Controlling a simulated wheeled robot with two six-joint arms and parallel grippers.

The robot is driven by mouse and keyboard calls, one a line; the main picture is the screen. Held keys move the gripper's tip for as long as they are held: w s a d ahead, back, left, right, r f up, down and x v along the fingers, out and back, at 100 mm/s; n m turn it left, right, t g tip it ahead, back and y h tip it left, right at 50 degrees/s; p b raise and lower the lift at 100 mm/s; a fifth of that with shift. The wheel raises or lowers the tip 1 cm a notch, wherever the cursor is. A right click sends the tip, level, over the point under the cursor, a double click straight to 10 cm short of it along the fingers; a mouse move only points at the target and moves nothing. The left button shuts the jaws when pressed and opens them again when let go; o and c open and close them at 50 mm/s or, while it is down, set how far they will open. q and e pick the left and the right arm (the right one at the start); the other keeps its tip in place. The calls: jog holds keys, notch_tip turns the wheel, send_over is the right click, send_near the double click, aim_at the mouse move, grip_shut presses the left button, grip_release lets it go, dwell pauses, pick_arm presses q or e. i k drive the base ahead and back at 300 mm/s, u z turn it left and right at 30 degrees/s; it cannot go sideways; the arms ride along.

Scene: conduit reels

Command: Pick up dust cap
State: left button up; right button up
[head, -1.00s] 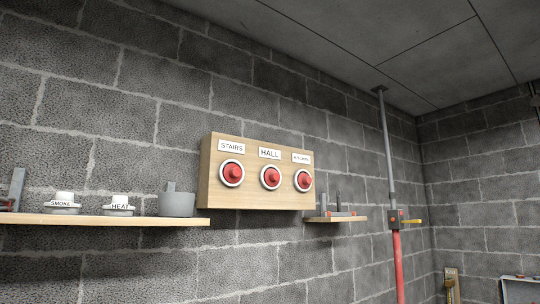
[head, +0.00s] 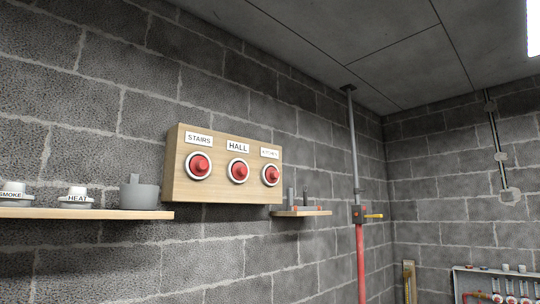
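Three red dust caps sit in white round rings on a wooden board (head: 225,199) on the block wall. One is under the STAIRS label (head: 199,165), one under HALL (head: 238,171) and one under a small label that seems to read KITCHEN (head: 271,174). Each cap has a raised knob in its middle. Neither of my grippers shows in the head view.
A wooden shelf (head: 90,214) at left holds white detectors marked SMOKE (head: 12,190) and HEAT (head: 76,196), and a grey pot (head: 139,196). A smaller shelf (head: 300,213) holds upright pieces. A pipe (head: 361,262) with a yellow-handled valve stands right. A rack (head: 500,285) sits lower right.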

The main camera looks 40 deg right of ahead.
aim_at(238, 171)
jog(key=z, duration=0.35)
jog(key=i, duration=0.4)
jog(key=z, duration=0.75)
jog(key=i, duration=0.7)
